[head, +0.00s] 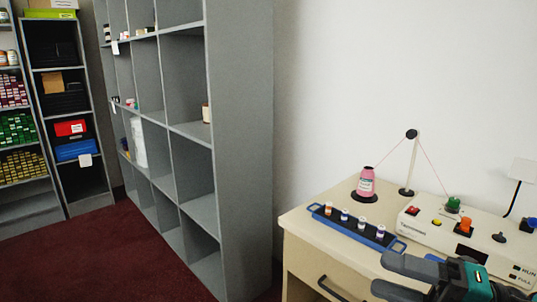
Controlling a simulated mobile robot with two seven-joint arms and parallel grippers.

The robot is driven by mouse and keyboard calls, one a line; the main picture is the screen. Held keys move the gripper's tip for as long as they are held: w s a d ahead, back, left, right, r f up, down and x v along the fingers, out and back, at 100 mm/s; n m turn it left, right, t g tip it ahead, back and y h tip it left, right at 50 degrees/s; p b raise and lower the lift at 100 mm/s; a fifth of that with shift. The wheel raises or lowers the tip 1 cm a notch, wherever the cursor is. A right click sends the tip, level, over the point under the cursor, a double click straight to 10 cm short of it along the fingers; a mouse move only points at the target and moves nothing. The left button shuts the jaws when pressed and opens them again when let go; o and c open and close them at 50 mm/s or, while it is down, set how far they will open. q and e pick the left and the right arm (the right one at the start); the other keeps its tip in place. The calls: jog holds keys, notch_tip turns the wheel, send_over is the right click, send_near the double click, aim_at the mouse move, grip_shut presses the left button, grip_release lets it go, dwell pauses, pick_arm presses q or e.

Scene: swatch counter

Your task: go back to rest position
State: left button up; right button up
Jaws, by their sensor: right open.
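My right gripper (379,274) is at the lower right, in front of the counter's near edge. Its two dark fingers point left and stand apart with nothing between them. My left gripper is out of view. The counter (300,222) is pale with a drawer below. On it lies a blue tray (340,227) with several small spools or vials in a row, beyond my right gripper and apart from it. A pink thread cone (366,182) stands upright behind the tray on a dark round base.
A white machine (440,238) with coloured knobs and buttons stands on the counter, its near part hidden by my right arm. A thin post (409,165) carries thread behind it. Tall grey shelves (243,150) stand left; dark red floor (120,262) there is clear.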

notch_tip(320, 180, down, 12)
jog(key=w+d+f+m+t+h, duration=0.1)
jog(key=w+d+m+t+h, duration=0.15)
jog(key=m+t+h, duration=1.2)
jog(key=s+a+f+m+g, duration=0.3)
jog(key=s+f+m+g, duration=0.2)
jog(key=f, duration=0.4)
jog(key=s+a+f+m+g, duration=0.3)
jog(key=s+f+m+g, duration=0.1)
jog(key=f+m+g, duration=0.4)
jog(key=shift+s+f+m, duration=0.4)
jog(key=shift+f+m, duration=0.25)
jog(key=shift+f, duration=0.15)
